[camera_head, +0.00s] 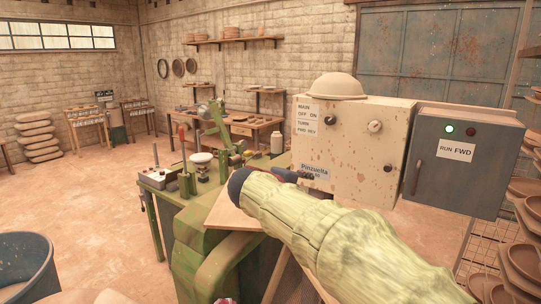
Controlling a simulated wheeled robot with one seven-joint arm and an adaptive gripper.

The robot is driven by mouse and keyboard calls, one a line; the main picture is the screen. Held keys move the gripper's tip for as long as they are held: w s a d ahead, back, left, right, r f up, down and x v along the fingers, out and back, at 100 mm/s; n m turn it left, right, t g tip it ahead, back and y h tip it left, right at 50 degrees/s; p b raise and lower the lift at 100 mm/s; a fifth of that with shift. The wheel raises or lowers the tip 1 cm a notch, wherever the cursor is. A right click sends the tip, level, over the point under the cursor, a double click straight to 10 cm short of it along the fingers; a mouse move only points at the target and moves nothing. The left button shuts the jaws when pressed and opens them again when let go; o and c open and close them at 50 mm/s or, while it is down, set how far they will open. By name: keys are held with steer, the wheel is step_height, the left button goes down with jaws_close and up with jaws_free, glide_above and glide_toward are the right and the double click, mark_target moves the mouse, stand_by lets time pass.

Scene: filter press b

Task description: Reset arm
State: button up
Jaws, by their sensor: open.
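My arm, in a pale green sleeve, reaches in from the bottom right and ends in a dark rounded joint. Beyond it, my gripper (298,175) shows only as a small dark shape in front of the beige control box (345,140). It is open, and nothing shows in it; most of it is hidden by the arm. The beige box has labels, two knobs and a small switch. I cannot tell whether my gripper touches the box.
A grey cabinet (462,165) with a lit green lamp and a "RUN FWD" label adjoins the box. A green machine (190,240) with levers stands left of my arm. A blue tub (25,268) is at lower left, racks of bowls (525,255) at right. The left floor is mostly clear.

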steer(key=s+d+f+m+g+y, duration=0.1)
steer(key=s+d+f+g, duration=0.1)
steer(key=s+f, duration=0.4)
steer(key=s+d+f+m+g+y, duration=0.2)
steer(key=s+f, duration=0.2)
steer(key=s, duration=0.3)
steer(key=s+d+f+m+y, duration=0.1)
steer(key=s+f+m, duration=0.1)
steer(key=s, duration=0.7)
steer(key=s+d+f+m+y, duration=0.1)
steer(key=s+f+m+y, duration=0.1)
steer(key=s, duration=0.8)
steer(key=s+d+f+m+g+y, duration=0.1)
steer(key=s+d+f+m, duration=0.1)
steer(key=s, duration=0.7)
steer(key=shift+s+f+m+y, duration=0.15)
steer(key=shift+f+m+y, duration=0.15)
steer(key=shift+f+m, duration=0.55)
